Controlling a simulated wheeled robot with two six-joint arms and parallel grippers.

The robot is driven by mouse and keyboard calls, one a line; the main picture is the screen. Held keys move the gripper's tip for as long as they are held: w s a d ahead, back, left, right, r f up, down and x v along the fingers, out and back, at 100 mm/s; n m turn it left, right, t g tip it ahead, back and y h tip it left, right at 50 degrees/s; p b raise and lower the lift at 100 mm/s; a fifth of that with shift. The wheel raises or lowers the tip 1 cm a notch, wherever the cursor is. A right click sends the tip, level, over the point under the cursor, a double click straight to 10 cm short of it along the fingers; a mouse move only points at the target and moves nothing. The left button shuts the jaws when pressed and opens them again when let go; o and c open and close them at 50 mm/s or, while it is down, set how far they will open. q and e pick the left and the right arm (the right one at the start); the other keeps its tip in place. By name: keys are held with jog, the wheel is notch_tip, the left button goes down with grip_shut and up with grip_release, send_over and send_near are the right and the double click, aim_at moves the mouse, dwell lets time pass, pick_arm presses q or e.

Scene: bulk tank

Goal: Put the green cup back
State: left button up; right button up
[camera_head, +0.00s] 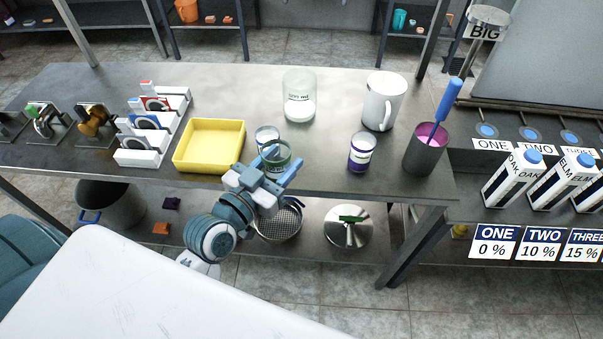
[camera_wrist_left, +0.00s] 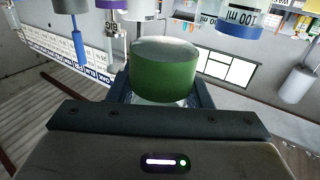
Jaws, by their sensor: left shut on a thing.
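The green cup (camera_head: 277,157), a small clear cup with a green band, is between the fingers of my left gripper (camera_head: 268,182) at the front edge of the steel table. In the left wrist view its green band (camera_wrist_left: 163,70) fills the space between the two dark fingers, which are shut on it. A similar clear cup (camera_head: 266,134) stands just behind it, and a purple-banded cup (camera_head: 361,153) stands to its right. I cannot tell whether the green cup touches the table. My right gripper is not in view.
A yellow tray (camera_head: 238,133) lies left of the cups. A large clear beaker (camera_head: 299,98), a white jug (camera_head: 382,103) and a grey pot (camera_head: 425,152) with a blue-handled tool stand behind and right. The tabletop between the green and purple cups is clear.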

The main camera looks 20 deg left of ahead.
pick_arm(q)
jog(key=shift+w+f, duration=0.1)
jog(key=shift+f, duration=0.15)
jog(key=w+d+f, duration=0.1)
jog(key=w, duration=0.2)
jog(key=w+f, duration=0.2)
jog(key=w, duration=0.2)
jog(key=w+d+f, duration=0.1)
jog(key=w+f, duration=0.1)
jog(key=w, duration=0.1)
jog(key=shift+w+d+f, duration=0.25)
jog(key=shift+w+d, duration=0.05)
jog(key=shift+w+d+f, duration=0.15)
jog(key=shift+w+f, duration=0.4)
jog(key=shift+w, duration=0.1)
jog(key=shift+w+d+f, duration=0.15)
jog(key=shift+w+f, duration=0.35)
jog(key=shift+w, duration=0.1)
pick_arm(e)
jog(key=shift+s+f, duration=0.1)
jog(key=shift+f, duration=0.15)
pick_arm(q)
jog(key=shift+f, duration=0.1)
